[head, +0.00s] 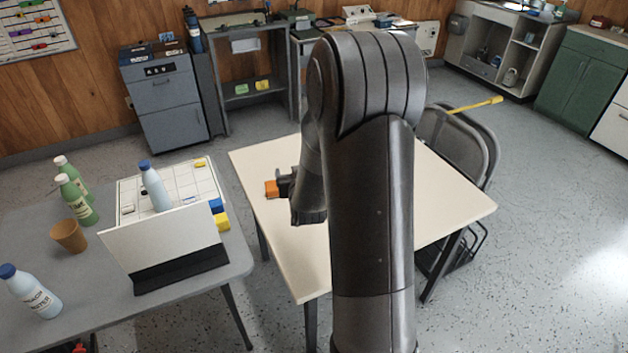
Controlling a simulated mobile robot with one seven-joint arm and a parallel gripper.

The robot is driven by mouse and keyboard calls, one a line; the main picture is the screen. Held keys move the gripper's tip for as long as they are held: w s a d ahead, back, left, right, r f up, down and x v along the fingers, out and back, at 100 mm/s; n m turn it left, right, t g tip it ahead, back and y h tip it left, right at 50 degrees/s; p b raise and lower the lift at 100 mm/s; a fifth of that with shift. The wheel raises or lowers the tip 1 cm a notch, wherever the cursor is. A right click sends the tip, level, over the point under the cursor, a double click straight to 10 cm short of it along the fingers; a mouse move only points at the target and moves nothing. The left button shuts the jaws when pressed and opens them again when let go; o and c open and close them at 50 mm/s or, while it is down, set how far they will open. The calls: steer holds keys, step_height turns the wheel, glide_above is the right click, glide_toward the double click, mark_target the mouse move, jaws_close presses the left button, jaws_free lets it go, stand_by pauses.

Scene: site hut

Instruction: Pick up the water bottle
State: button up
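A pale blue water bottle (38,296) with a dark blue cap and a label that seems to read "water" stands at the near left of the grey table (90,318). A similar pale bottle with a blue cap (155,188) stands by the white gridded board, its lower part hidden by the upright white panel. My gripper (284,186) is over the left part of the cream table, well to the right of both bottles. An orange block-like shape (271,189) shows at its end; I cannot tell whether it is held. My arm hides much of that table.
Two green bottles (76,204) (66,169) and a brown cup (69,236) stand near the labelled bottle. The white panel (165,240) and blue and yellow blocks (221,221) are right of them. The cream table (450,200) has a folding chair (455,140) beside it.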

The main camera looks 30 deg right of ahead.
steer(key=s+d+f+m+t+h, duration=0.25)
steer(key=d+f, duration=0.35)
steer(key=f, duration=0.3)
steer(key=w+d+h, duration=0.1)
steer(key=w+d, duration=0.3)
steer(key=w, duration=0.6)
steer(key=shift+d+f, duration=0.3)
steer(key=shift+f, duration=0.05)
steer(key=shift+h, duration=0.25)
steer(key=shift+c, duration=0.4)
steer(key=c, duration=1.2)
steer(key=shift+c, duration=0.6)
steer(key=shift+w+r, duration=0.1)
steer(key=shift+r, duration=0.1)
